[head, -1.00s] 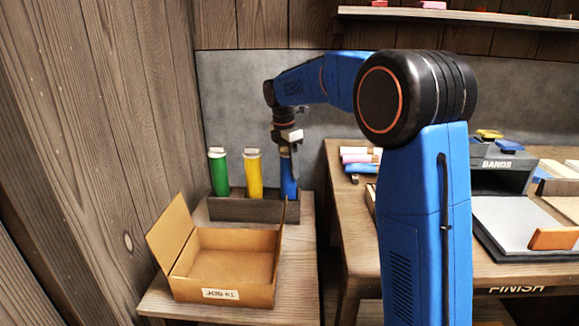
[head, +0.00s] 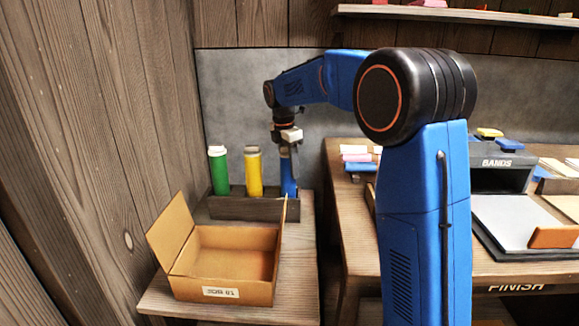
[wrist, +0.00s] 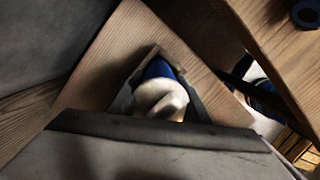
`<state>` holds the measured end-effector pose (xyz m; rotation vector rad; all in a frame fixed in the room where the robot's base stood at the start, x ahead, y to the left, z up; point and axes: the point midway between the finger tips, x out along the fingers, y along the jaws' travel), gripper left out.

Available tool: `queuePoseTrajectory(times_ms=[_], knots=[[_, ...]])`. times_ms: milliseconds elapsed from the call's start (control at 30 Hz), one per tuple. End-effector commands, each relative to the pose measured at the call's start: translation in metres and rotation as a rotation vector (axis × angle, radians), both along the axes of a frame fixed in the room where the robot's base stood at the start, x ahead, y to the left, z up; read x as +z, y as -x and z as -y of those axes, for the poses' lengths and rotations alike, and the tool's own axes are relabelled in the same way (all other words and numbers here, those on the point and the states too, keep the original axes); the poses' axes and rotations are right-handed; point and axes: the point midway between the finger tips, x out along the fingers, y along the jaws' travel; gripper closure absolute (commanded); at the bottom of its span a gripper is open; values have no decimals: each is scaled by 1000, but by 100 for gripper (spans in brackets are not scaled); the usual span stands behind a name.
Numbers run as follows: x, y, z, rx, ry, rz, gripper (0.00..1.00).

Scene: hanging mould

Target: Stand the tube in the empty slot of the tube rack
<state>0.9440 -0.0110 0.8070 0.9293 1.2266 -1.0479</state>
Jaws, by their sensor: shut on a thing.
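The blue tube (head: 288,180) stands upright at the right end of the dark tube rack (head: 232,208), in line with the green tube (head: 219,172) and the yellow tube (head: 254,174). Its lower part is hidden behind the rack's front wall. My gripper (head: 287,152) points down from above and is shut on the top of the blue tube. In the wrist view the blue tube's pale cap (wrist: 160,98) shows close up. Whether the tube rests on the slot's bottom cannot be seen.
An open cardboard box (head: 222,289) stands in front of the rack on the small wooden table (head: 300,268). A wooden wall rises at the left. A gap separates this table from the larger workbench (head: 350,240) at the right, which holds rolls and trays.

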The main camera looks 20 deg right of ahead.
Motion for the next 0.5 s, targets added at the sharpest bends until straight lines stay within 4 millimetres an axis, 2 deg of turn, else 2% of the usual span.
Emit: queuePoseTrajectory(times_ms=[500], knots=[[-8,1,0,-1,1,-6,100]])
